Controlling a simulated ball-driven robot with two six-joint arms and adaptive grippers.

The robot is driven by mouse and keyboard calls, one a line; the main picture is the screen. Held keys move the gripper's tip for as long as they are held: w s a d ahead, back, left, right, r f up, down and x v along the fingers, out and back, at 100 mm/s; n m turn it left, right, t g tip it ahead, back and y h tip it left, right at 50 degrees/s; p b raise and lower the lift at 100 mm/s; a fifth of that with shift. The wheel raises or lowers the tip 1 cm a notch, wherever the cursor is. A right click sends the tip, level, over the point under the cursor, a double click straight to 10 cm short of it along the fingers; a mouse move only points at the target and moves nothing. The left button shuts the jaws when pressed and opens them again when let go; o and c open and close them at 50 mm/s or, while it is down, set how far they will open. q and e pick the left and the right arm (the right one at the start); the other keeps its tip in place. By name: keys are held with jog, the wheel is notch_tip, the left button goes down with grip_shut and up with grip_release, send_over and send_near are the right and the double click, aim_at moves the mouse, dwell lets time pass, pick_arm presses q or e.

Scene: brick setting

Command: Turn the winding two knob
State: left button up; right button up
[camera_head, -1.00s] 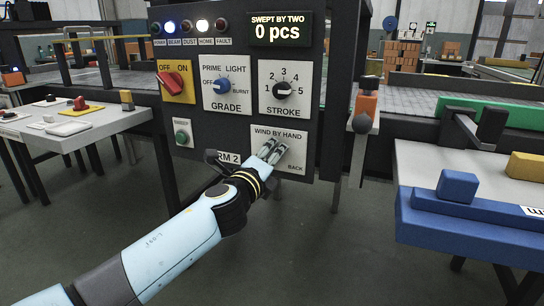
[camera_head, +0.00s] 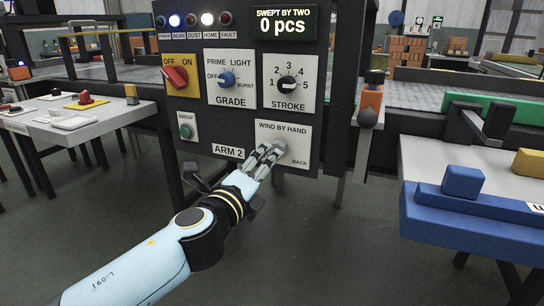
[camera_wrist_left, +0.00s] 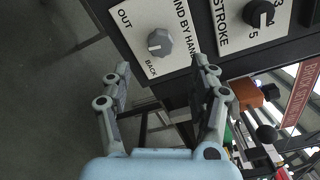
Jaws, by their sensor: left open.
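The grey winding knob (camera_wrist_left: 159,42) sits on a white plate (camera_wrist_left: 134,35) marked WIND BY HAND, OUT and BACK. In the wrist view its pointer ridge is visible. In the head view this plate (camera_head: 300,139) is at the lower right of the dark panel, and the gripper covers much of the knob. My left gripper (camera_wrist_left: 162,69) is open and empty, with its fingertips spread on either side below the knob in the wrist view; I see no contact. In the head view the left gripper (camera_head: 270,152) is in front of the plate. The right gripper is not in view.
Above the plate is the STROKE knob (camera_head: 287,83); the GRADE knob (camera_head: 227,79) and red OFF/ON switch (camera_head: 176,76) are to its left. A green SWEEP button (camera_head: 186,131) is lower left. An orange-and-black device (camera_head: 371,100) stands right of the panel.

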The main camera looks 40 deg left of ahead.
pick_arm(q)
jog(key=v, duration=0.3)
jog(key=shift+s+d, duration=0.1)
jog(key=shift+s, duration=0.3)
dwell(0.6)
jog(key=s+f+n+g+p, duration=0.25)
jog(key=s+f, duration=0.25)
jog(key=f, duration=0.5)
jog(key=s+a+f+n+g+p, duration=0.15)
jog(key=s+f+g, duration=0.3)
jog(key=f, duration=0.45)
jog(key=s+f+n+g+p, duration=0.1)
jog(key=s+f+n+g, duration=0.3)
jog(key=f, duration=0.6)
jog(key=s+d+f+n+g+h, duration=0.1)
jog(key=s+f+n, duration=0.3)
jog(key=s, duration=0.7)
jog(key=s+d+f+n+g+h, duration=0.1)
jog(key=s+f+n+g, duration=0.2)
jog(key=s+f, duration=0.3)
jog(key=s+d+f+n+g+h+p, duration=0.1)
jog(key=s+f+n, duration=0.4)
jog(key=s, duration=1.1)
jog(key=shift+d+g, duration=0.35)
jog(key=shift+g, duration=0.25)
